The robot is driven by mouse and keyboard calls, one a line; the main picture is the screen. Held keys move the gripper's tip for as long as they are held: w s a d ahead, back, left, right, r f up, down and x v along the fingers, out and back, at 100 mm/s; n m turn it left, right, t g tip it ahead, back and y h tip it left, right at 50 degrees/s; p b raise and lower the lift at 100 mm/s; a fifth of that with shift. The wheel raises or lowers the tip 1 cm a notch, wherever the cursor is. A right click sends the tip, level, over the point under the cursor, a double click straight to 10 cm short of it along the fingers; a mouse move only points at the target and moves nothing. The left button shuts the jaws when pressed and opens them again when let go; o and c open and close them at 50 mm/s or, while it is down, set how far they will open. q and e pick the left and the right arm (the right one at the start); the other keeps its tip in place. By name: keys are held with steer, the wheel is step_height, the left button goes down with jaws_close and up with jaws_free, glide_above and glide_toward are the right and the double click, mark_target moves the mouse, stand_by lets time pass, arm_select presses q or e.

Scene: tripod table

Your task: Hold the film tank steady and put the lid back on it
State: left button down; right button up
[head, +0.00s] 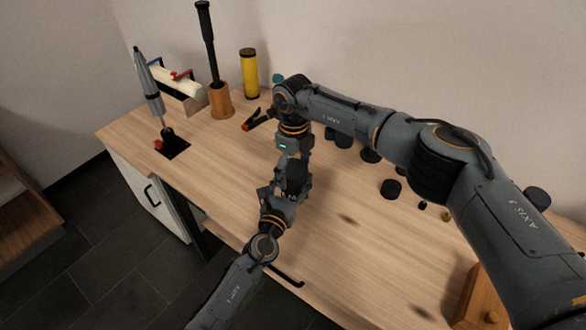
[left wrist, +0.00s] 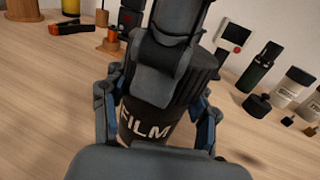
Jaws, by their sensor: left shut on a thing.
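The film tank (left wrist: 146,126) is a dark cylinder with pale FILM lettering, upright in the left wrist view. In the head view its dark body (head: 297,175) is mostly hidden between my two grippers. My left gripper (head: 288,182) is shut on the tank, with a finger on each side of it (left wrist: 155,122). A dark ribbed lid (left wrist: 203,68) shows at the top of the tank. My right gripper (head: 290,155) reaches down from above. In the left wrist view its grey finger (left wrist: 168,82) covers part of the lid, and its other finger is hidden. I cannot tell whether the lid is fully seated.
A yellow cylinder (head: 249,74), a wooden stand (head: 221,101) with a tall black rod and a red-tipped tool (head: 252,121) are at the back left. Dark containers (head: 391,188) stand at the right. A wooden box (head: 483,296) is at the front right. The front-middle table is clear.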

stand_by(0.3)
step_height(320, 180, up, 12)
stand_by(0.5)
arm_select(q)
steer(key=shift+c, duration=1.5)
jaws_free()
steer(key=v, duration=1.2)
steer(key=shift+a, duration=0.1)
